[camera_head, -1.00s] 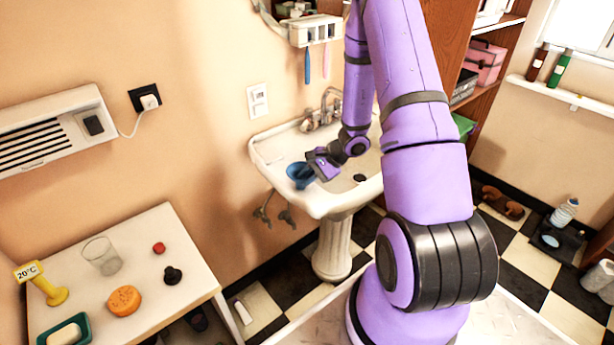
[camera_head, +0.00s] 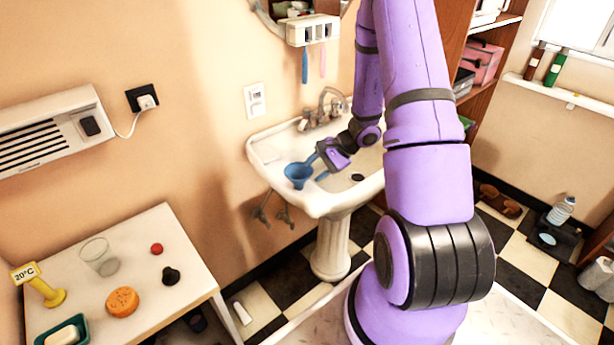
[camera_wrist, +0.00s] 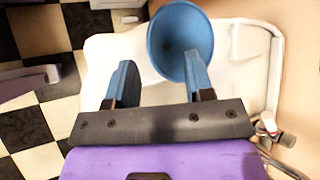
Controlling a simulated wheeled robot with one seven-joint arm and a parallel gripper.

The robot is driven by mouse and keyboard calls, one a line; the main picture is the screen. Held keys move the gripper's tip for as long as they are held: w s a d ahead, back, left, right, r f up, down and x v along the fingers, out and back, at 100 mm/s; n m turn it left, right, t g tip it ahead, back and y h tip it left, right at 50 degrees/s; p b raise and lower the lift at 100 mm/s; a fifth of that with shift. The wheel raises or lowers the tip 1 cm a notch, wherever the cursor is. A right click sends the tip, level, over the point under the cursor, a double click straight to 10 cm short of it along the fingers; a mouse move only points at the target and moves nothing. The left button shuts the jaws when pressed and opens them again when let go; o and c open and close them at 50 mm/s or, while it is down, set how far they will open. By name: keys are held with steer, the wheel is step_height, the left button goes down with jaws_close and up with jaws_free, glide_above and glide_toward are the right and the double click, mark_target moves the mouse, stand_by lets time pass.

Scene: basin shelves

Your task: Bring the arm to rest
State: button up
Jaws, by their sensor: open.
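My gripper (camera_head: 317,169) is over the white basin (camera_head: 268,152), with its two blue fingers spread apart and nothing held between them. A blue funnel-shaped cup (camera_head: 297,176) is at the basin's left front, just left of my fingertips. In the wrist view the cup (camera_wrist: 176,38) lies beyond the fingers, its round mouth facing the camera. The right finger overlaps its edge there; I cannot tell whether they touch. My arm reaches over the basin from the right and hides part of its right side.
A white table (camera_head: 180,232) at the left holds a clear glass (camera_head: 94,252), an orange sponge-like disc (camera_head: 122,301) and small items. Taps (camera_head: 322,108) stand at the basin's back, below a wall-mounted toothbrush holder (camera_head: 313,30). Shelves (camera_head: 478,95) stand behind my arm.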

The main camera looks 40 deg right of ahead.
steer(key=v, duration=0.6)
steer(key=shift+r, duration=0.15)
steer(key=s+a+r+n+g+h, duration=0.15)
steer(key=a+r+n, duration=0.25)
steer(key=a+r, duration=0.45)
steer(key=s+a+r+n+g+h, duration=0.1)
steer(key=s+a+r+n+g, duration=0.25)
steer(key=r, duration=0.75)
steer(key=s+a+r+n+t+h, duration=0.2)
steer(key=s+a+r+n, duration=0.2)
steer(key=s+r, duration=0.2)
steer(key=s+a+r+n+t+h, duration=0.3)
steer(key=s+a+r+n, duration=0.1)
steer(key=s+r, duration=0.3)
steer(key=shift+s, duration=0.9)
